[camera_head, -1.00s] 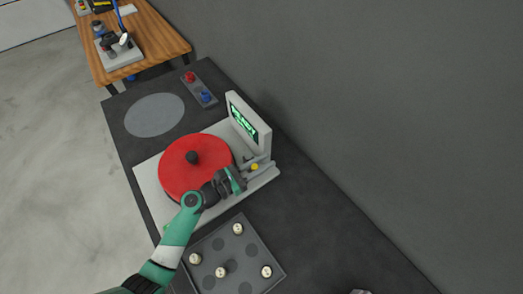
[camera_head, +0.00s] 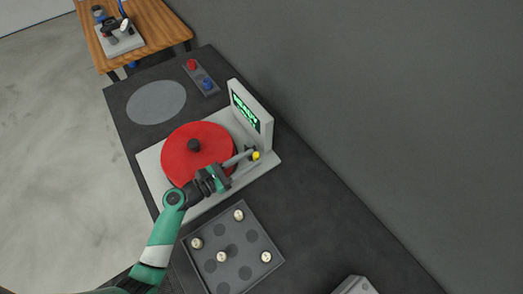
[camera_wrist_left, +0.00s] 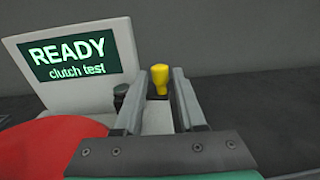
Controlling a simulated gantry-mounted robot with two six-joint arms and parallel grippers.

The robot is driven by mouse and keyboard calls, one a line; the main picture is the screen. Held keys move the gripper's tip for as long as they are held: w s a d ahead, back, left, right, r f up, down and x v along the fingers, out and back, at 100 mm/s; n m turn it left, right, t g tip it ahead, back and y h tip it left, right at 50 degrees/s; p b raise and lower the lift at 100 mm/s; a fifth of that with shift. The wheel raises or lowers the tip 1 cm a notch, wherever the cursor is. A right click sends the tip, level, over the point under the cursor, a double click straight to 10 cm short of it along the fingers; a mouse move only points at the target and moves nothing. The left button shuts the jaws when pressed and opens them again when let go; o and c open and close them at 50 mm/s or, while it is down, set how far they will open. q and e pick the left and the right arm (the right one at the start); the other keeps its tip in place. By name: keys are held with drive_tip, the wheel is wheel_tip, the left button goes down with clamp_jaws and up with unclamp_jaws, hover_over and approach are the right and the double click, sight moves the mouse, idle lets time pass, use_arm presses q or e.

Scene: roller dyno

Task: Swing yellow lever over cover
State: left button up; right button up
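The red round cover (camera_head: 198,160) with a black knob on top lies on a light grey base plate. The yellow lever end (camera_head: 256,155) is at the cover's right, near the foot of the screen. It also shows in the left wrist view as an upright yellow knob (camera_wrist_left: 160,78). My left gripper (camera_head: 247,161) reaches over the cover's right edge with its fingers spread towards the knob. In the wrist view the knob appears between the two fingers near their tips. I cannot tell whether either finger touches it. My right gripper is not in view.
A screen (camera_head: 247,113) reading "READY clutch test" stands behind the cover. A dark tray (camera_head: 260,236) with several pale-topped pegs lies in front. A red and blue button box (camera_head: 198,75) is at the back. A light grey object (camera_head: 354,286) shows at the lower right.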

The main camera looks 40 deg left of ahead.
use_arm(q)
drive_tip(key=p+v, duration=0.1)
drive_tip(key=v, duration=0.5)
